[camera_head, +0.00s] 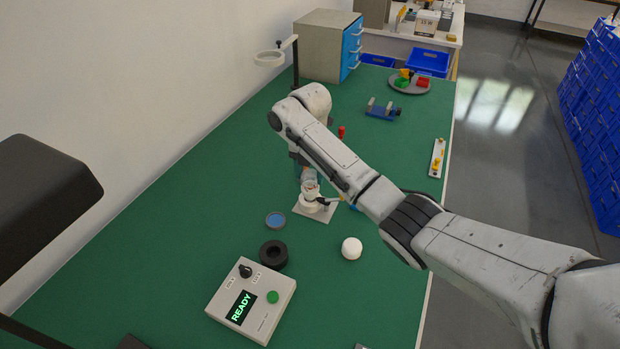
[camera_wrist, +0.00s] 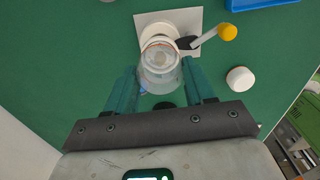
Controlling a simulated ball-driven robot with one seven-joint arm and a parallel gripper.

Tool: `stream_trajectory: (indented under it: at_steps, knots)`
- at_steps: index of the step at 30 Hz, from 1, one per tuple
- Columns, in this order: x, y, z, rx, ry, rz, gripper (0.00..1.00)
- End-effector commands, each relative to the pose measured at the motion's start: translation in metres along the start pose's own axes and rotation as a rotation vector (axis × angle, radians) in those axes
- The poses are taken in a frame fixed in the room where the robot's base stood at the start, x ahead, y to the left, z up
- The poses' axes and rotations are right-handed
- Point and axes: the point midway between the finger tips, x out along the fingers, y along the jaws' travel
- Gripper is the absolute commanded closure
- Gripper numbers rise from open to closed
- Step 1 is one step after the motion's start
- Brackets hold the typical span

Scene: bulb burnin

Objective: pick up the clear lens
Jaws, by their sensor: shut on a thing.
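The clear lens (camera_wrist: 160,70) is a see-through cup-like piece between my teal fingers in the wrist view. It also shows faintly in the head view (camera_head: 309,178). My gripper (camera_wrist: 160,85) is shut on its sides. The lens is over or at a white round socket (camera_head: 311,200) on a pale square plate (camera_head: 325,213). I cannot tell whether the lens still touches the socket. A lever with a yellow knob (camera_wrist: 228,32) sticks out beside the socket. In the head view my arm hides part of the gripper.
A control box (camera_head: 250,302) reading READY, a black ring (camera_head: 273,254), a blue disc (camera_head: 276,220) and a white dome (camera_head: 351,248) stand on the green table in front. A ring on a post (camera_head: 294,65) and a drawer cabinet (camera_head: 325,45) are at the back.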

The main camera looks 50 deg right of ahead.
Motion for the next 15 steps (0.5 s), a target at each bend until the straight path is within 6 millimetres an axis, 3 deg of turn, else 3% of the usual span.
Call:
stream_trajectory:
  at_steps: [2, 6, 9, 15]
  knots:
    - [-0.012, 0.0, 0.0, -0.001, -0.002, 0.005, 0.74]
    - [-0.032, -0.018, -0.005, 0.001, -0.002, 0.005, 0.74]
    - [-0.059, -0.035, -0.009, 0.001, -0.002, 0.004, 0.74]
    - [-0.083, -0.057, -0.014, 0.004, 0.0, 0.0, 0.74]
